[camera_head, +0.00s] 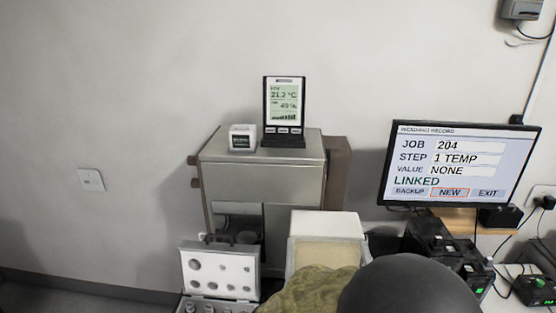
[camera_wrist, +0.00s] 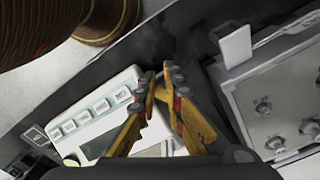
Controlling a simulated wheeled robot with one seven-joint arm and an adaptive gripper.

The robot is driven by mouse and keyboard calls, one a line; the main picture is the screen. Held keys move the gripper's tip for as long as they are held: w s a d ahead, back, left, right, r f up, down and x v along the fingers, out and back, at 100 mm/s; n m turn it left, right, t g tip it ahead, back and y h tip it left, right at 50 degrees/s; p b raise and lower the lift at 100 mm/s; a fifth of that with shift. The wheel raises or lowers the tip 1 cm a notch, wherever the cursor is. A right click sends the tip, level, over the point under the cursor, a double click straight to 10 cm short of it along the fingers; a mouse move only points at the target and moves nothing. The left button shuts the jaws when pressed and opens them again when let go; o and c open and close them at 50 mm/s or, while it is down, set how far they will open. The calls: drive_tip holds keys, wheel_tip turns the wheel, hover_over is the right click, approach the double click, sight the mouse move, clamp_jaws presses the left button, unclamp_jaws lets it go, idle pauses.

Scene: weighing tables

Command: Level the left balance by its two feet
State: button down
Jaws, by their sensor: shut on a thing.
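In the wrist view, a white balance (camera_wrist: 95,110) with a row of buttons and a display lies at the left, seen at a slant. The other foot cannot be made out. In the head view, a white box with a beige front (camera_head: 325,225), possibly the balance's housing, is partly hidden by my arm.
An open weight case (camera_head: 218,270) stands at the left; it also shows close to my gripper in the wrist view (camera_wrist: 240,90). A climate display (camera_head: 284,110) and small white box (camera_head: 242,138) stand on a grey cabinet (camera_head: 265,172). A monitor (camera_head: 455,165) is at the right.

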drive_tip(key=shift+w+a+r, duration=0.15)
drive_tip(key=shift+w+a, duration=0.05)
drive_tip(key=shift+w, duration=0.05)
drive_tip(key=shift+w+a+r+p, duration=0.1)
drive_tip(key=shift+w+a+p, duration=0.25)
drive_tip(key=shift+a+p, duration=0.15)
drive_tip(key=shift+w, duration=0.1)
drive_tip(key=shift+a, duration=0.15)
drive_tip(key=shift+r+p, duration=0.7)
drive_tip(key=r+p, duration=0.1)
drive_tip(key=r, duration=0.1)
drive_tip(key=s+r+p, duration=0.1)
drive_tip(key=r+p, duration=0.1)
drive_tip(key=shift+r, duration=0.1)
